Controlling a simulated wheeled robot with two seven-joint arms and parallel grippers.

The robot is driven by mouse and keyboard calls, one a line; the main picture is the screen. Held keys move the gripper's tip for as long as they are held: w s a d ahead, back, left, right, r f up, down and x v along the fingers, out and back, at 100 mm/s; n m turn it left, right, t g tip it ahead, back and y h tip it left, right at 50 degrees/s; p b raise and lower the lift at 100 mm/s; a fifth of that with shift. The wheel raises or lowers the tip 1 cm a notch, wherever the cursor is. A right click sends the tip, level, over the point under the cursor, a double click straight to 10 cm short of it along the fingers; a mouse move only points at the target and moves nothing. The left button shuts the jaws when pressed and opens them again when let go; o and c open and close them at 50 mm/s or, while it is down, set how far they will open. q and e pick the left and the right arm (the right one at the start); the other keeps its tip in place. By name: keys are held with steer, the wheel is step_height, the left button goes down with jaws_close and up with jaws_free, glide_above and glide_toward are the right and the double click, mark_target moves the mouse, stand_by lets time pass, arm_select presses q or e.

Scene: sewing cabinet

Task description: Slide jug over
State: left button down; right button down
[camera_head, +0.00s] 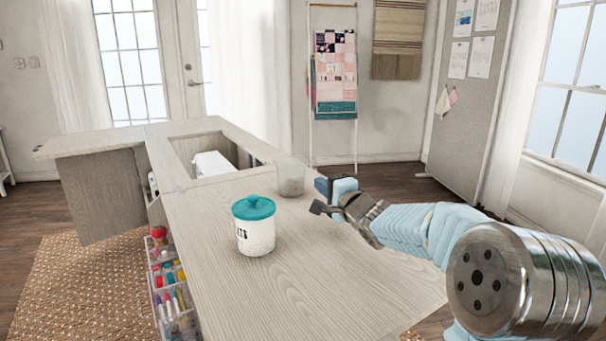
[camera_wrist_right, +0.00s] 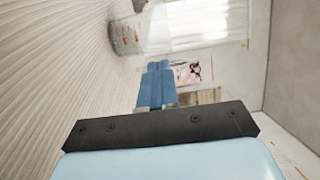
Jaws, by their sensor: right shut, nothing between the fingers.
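A clear glass jug (camera_head: 290,176) stands on the wooden cabinet top (camera_head: 330,262), near its far right edge. In the right wrist view the jug (camera_wrist_right: 126,36) shows red markings and lies ahead of my fingertips, apart from them. My right gripper (camera_head: 322,198) is shut and empty, in front of and to the right of the jug. Its blue fingers (camera_wrist_right: 155,85) are together in the wrist view. My left gripper is not in view.
A white canister with a teal lid (camera_head: 254,228) stands left of my right gripper on the cabinet top. Behind it is a recess with a white machine (camera_head: 212,164). Door racks of sewing supplies (camera_head: 172,290) hang at the left. The front of the top is clear.

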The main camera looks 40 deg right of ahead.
mark_target(299, 169)
steer(key=w, duration=0.3)
steer(key=w+d+b, duration=0.1)
steer(key=w, duration=0.5)
steer(key=shift+w+d, duration=0.2)
steer(key=shift+d, duration=0.05)
steer(key=shift+w+r, duration=0.1)
steer(key=shift+w, duration=0.05)
steer(key=shift+w+d+r+p, duration=0.15)
steer(key=shift+w+p, duration=0.4)
steer(key=shift+w, duration=0.65)
steer(key=shift+w+d+f, duration=0.15)
steer(key=shift+w+f, duration=0.1)
steer(key=shift+w, duration=0.1)
steer(key=shift+s, duration=0.1)
